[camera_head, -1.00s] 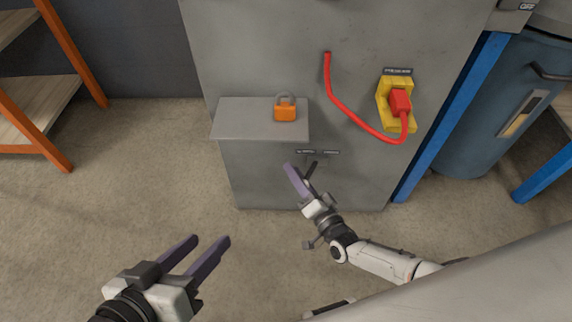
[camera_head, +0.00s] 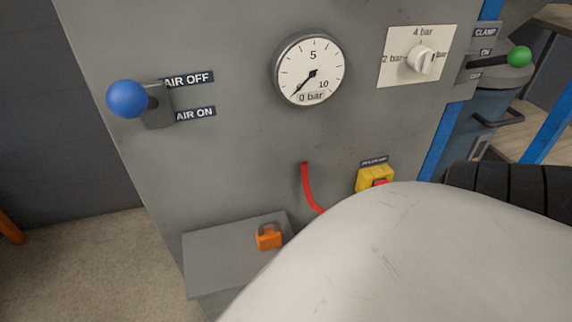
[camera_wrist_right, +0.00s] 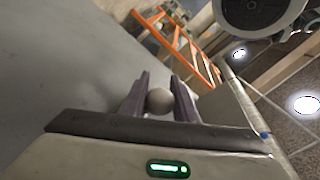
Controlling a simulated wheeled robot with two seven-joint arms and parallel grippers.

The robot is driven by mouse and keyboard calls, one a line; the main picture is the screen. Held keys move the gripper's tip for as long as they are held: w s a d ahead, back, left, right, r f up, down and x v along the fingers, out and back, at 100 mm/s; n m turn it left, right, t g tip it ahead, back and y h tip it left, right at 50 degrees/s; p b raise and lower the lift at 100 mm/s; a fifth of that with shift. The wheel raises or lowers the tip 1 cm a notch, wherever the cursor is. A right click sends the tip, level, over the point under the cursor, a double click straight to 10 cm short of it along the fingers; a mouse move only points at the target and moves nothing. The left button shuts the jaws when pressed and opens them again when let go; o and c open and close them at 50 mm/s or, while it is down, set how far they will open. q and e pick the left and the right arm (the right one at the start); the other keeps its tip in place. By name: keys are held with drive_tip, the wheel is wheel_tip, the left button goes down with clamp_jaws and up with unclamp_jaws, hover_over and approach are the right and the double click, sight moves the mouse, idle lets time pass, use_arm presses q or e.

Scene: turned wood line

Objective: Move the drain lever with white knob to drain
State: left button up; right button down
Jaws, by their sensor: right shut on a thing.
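In the head view my own large white arm link covers the lower right, and neither gripper shows there.
The grey cabinet carries a blue-knobbed air lever (camera_head: 128,99), a gauge (camera_head: 309,70) reading near zero, a pressure dial (camera_head: 420,59) and a green-knobbed clamp lever (camera_head: 519,56). An orange padlock (camera_head: 268,237) sits on the ledge (camera_head: 215,260). A red cable (camera_head: 308,187) hangs nearby.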

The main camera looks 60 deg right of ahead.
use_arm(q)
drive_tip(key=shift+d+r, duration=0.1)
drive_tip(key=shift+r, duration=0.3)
use_arm(e)
drive_tip(key=shift+s+d+n+g+y, duration=0.35)
drive_tip(key=shift+d+n+g+y, duration=0.4)
drive_tip(key=shift+n+g+y, duration=0.25)
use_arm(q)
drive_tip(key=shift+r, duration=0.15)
use_arm(e)
drive_tip(key=shift+d, duration=0.1)
drive_tip(key=c, duration=1.4)
unclamp_jaws()
drive_tip(key=shift+r, duration=0.1)
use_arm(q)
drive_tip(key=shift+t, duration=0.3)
use_arm(e)
drive_tip(key=shift+s, duration=0.1)
drive_tip(key=v, duration=0.7)
